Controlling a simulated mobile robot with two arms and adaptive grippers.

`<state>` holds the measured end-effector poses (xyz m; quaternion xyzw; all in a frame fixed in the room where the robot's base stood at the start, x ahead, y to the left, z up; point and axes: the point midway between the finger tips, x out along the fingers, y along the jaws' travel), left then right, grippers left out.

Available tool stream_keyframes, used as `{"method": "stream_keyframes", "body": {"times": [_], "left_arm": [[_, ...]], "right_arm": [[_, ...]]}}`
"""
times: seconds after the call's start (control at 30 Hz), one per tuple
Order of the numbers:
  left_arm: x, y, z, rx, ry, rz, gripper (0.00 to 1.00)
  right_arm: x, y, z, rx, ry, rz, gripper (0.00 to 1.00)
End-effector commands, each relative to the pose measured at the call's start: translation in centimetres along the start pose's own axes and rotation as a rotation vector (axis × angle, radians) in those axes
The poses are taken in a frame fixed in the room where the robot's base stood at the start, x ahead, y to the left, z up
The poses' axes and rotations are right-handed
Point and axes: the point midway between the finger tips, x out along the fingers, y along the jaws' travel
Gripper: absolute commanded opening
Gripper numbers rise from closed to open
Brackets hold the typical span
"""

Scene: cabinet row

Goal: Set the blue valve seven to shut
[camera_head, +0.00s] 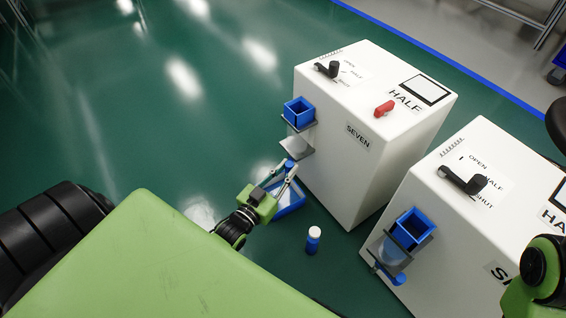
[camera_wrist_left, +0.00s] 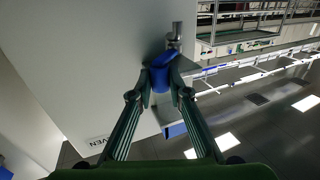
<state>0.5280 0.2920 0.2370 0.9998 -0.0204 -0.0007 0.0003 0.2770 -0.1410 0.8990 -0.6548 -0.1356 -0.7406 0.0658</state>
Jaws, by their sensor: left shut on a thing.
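The white cabinet labelled SEVEN (camera_head: 357,138) carries a blue square hopper (camera_head: 299,111) on a dark bracket on its left side. Below the hopper, a blue valve handle (camera_head: 289,164) is between the fingertips of my left gripper (camera_head: 284,174). In the left wrist view, my left gripper (camera_wrist_left: 164,80) is shut on the blue handle (camera_wrist_left: 161,72), by a metal stem (camera_wrist_left: 174,36) next to the cabinet wall. The cabinet top has a black pointer handle (camera_head: 329,69) with OPEN, HALF and SHUT marks, and a HALF sign (camera_head: 405,98). My right gripper is out of view.
A blue-edged tray (camera_head: 290,205) is below the valve. A white-capped blue bottle (camera_head: 313,240) stands nearby. A second white cabinet (camera_head: 440,235) at right has its own blue hopper (camera_head: 412,229) and black handle (camera_head: 463,181). Green floor at upper left is open.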

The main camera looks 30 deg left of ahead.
Motion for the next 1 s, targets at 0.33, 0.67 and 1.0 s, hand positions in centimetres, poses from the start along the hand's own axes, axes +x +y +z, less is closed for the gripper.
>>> {"method": "stream_keyframes", "body": {"times": [0.33,0.67,1.0], "left_arm": [[0.23,0.71,0.01,-0.001,-0.001,-0.096,0.0],[0.29,0.77,0.08,0.001,0.0,-0.111,0.0],[0.3,0.74,0.06,0.001,0.0,-0.11,0.34]], "right_arm": [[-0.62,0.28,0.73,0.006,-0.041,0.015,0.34],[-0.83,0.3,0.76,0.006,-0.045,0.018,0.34],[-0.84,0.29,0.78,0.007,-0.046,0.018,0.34]]}}
